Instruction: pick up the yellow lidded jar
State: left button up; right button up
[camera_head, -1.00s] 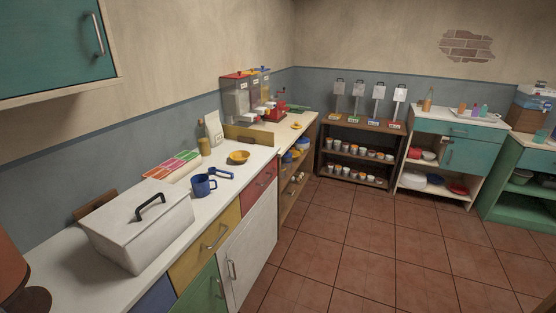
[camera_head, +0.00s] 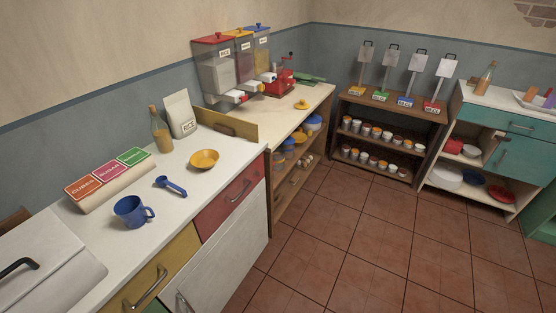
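I cannot pick out the yellow lidded jar for sure. A clear dispenser with a yellow lid (camera_head: 243,58) stands on the far counter, between one with a red lid (camera_head: 215,68) and one with a blue lid (camera_head: 262,50). Several small jars (camera_head: 313,124) sit on the open shelves under that counter; the lids of some look blue, and others are too small to tell. More small lidded cups (camera_head: 375,132) fill the dark shelf unit by the back wall. Neither of my grippers is in view.
The near counter holds a blue mug (camera_head: 132,211), a blue scoop (camera_head: 171,186), a yellow bowl (camera_head: 204,160), a bottle (camera_head: 160,131), a rice bag (camera_head: 181,114) and a white lidded box (camera_head: 50,270). A small yellow object (camera_head: 301,104) lies on the far counter. The tiled floor (camera_head: 345,240) is clear.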

aim_at(279, 154)
jog(key=u, duration=0.5)
jog(key=i+l+u, duration=0.3)
jog(key=l+u, duration=0.3)
jog(key=i+l+u, duration=0.3)
jog(key=l, duration=0.15)
jog(key=l+u, duration=0.3)
jog(key=i+l+u, duration=0.1)
jog(key=l, duration=1.4)
jog(key=i+l+u, duration=0.15)
jog(key=l, duration=1.35)
